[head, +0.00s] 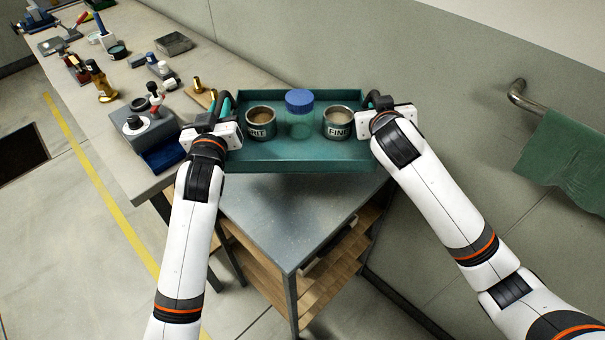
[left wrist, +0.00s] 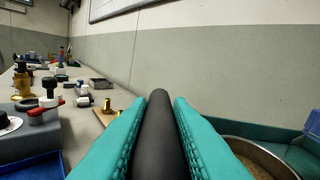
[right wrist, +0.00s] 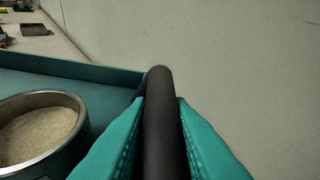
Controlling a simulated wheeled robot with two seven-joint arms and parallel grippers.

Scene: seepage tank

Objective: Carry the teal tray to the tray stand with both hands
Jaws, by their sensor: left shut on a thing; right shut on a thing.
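The teal tray (head: 290,163) is in the middle of the head view, above the grey-topped stand (head: 278,222); I cannot tell if it touches the top. It carries a cup of pale grains (head: 260,124) on the left, a blue-lidded clear jar (head: 299,104) in the middle and a cup marked FINE (head: 338,124) on the right. My left gripper (head: 221,115) is shut on the tray's left handle, a dark bar (left wrist: 158,135). My right gripper (head: 379,110) is shut on the right handle, also a dark bar (right wrist: 160,130). The tray looks about level.
A long workbench (head: 135,75) on the left holds brass fittings (head: 101,84), a metal pan (head: 174,43) and a grey device with a blue bin (head: 166,153). A wall is behind and right, with a rail (head: 516,92) and green cloth (head: 570,152). Wooden shelves (head: 262,265) are below the grey top.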

